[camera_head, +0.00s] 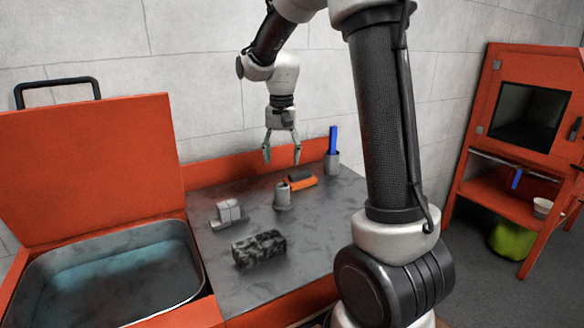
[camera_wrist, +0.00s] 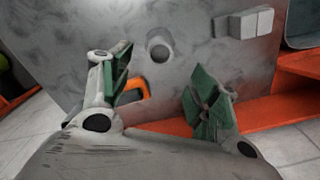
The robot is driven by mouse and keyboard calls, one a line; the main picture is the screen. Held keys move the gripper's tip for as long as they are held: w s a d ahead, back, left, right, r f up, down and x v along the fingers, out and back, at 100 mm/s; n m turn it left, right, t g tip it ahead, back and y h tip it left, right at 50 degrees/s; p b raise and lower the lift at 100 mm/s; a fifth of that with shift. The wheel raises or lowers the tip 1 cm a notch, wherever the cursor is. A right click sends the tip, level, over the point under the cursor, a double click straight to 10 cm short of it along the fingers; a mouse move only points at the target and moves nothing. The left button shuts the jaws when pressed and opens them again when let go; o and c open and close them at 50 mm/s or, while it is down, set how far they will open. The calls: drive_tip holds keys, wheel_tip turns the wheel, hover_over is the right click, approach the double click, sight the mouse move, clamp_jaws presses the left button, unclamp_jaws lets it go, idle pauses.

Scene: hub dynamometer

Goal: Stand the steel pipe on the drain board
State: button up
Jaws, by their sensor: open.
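A short grey cylinder (camera_head: 283,194), which looks like the steel pipe, stands upright on the grey drain board (camera_head: 310,213), its foot wider than its top. From above, in the wrist view, it shows as a round grey shape (camera_wrist: 159,48) with a dark opening, beyond the fingertips. My gripper (camera_head: 282,157) hangs pointing down above and behind the cylinder, apart from it. Its fingers with green pads (camera_wrist: 162,83) are spread, with nothing between them.
An orange and black tool (camera_head: 301,181) lies just behind the cylinder. A grey cup (camera_head: 331,162) with a blue handle stands at the back. A pale block (camera_head: 229,211) and a dark mottled block (camera_head: 259,249) sit nearer. An open orange tank (camera_head: 105,275) of water is at left.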

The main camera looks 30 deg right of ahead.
drive_tip(key=s+r+n+t, duration=0.25)
drive_tip(key=s+r, duration=0.55)
drive_tip(key=s, duration=0.5)
drive_tip(key=s+f+n+t, duration=0.1)
drive_tip(key=s+n, duration=0.3)
drive_tip(key=s, duration=0.9)
drive_tip(key=shift+d+t, duration=0.15)
drive_tip(key=shift+t, duration=0.3)
